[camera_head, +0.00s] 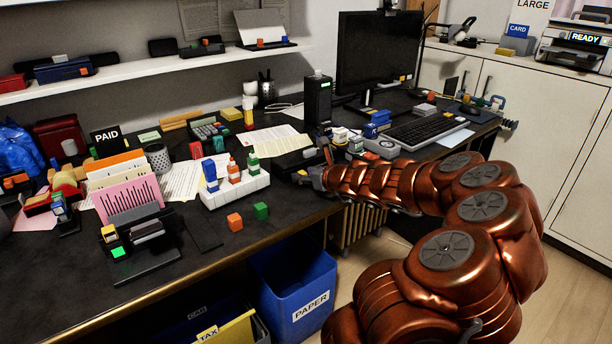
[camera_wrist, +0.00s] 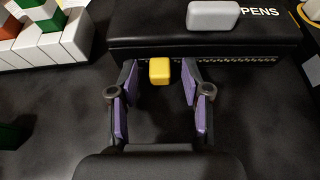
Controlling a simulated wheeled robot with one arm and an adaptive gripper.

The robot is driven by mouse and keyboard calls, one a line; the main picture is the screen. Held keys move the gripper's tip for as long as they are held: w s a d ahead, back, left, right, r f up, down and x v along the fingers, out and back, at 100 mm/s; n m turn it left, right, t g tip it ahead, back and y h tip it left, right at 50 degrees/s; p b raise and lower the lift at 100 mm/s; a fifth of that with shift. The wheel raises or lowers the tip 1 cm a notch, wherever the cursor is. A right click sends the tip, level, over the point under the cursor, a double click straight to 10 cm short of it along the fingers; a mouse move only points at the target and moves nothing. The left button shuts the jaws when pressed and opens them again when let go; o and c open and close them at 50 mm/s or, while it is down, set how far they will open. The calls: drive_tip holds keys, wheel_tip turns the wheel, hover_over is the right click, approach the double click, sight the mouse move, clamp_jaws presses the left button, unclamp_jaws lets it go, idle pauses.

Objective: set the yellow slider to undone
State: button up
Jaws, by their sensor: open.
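The yellow slider (camera_wrist: 159,71) is a small block at the front edge of a black case (camera_wrist: 140,27) marked PENS, in the wrist view. It sits toward the left part of a toothed zip line (camera_wrist: 235,59) that runs along that edge. My gripper (camera_wrist: 158,86) is open, with its purple-padded fingers on either side of the slider and a gap on both sides. In the head view my gripper (camera_head: 314,179) is at the desk's front edge, beside the black case (camera_head: 296,160). The slider is too small to make out surely there.
A white block rack (camera_head: 236,187) with coloured pieces stands left of my gripper. A grey block (camera_wrist: 213,15) lies on the case. An orange cube (camera_head: 235,222) and a green cube (camera_head: 261,211) sit near the desk edge. A keyboard (camera_head: 418,131) is to the right.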

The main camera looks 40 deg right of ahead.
drive_tip(key=shift+s, duration=0.1)
drive_tip(key=shift+v, duration=5.9)
